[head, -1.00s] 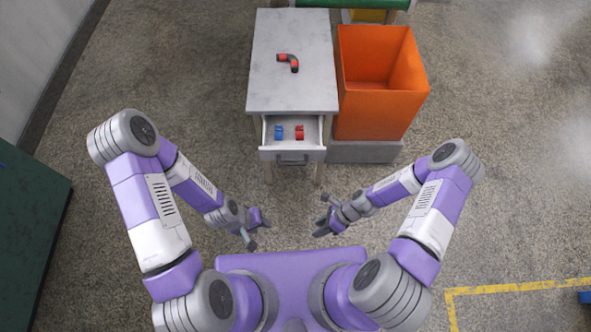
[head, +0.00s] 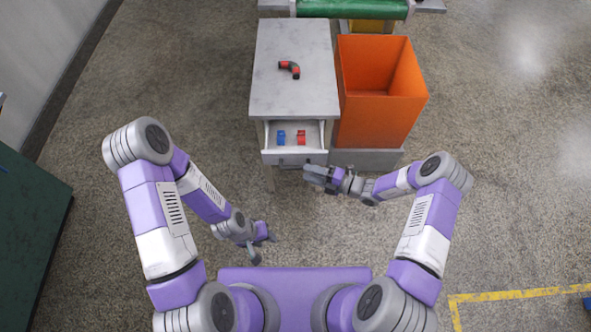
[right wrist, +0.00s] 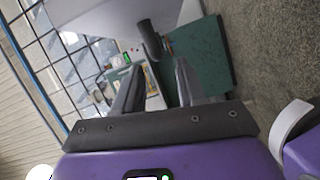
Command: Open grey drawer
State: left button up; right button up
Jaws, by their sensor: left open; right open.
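The grey drawer (head: 272,158) sits partly open at the front of a small grey-topped table (head: 272,88). A blue clip-like piece (head: 281,137) and a red one (head: 301,137) lie inside it. Its dark handle (head: 291,163) is on the drawer front. My right gripper (head: 308,174) is open just in front of the drawer's right side, close to the handle. In the right wrist view, a dark rounded bar (right wrist: 150,40), probably the handle, shows just beyond the open jaws (right wrist: 158,68); contact cannot be told. My left gripper (head: 264,249) is open and empty, low and left.
An orange bin (head: 380,115) stands on a grey base right of the table. A green roller (head: 352,8) is behind. A dark green cabinet (head: 30,215) stands at left. The floor in front is clear.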

aim_at(295, 169)
jog(key=b+x, duration=0.1)
jog(key=x, duration=0.5)
jog(key=shift+c, duration=0.3)
grip_shut()
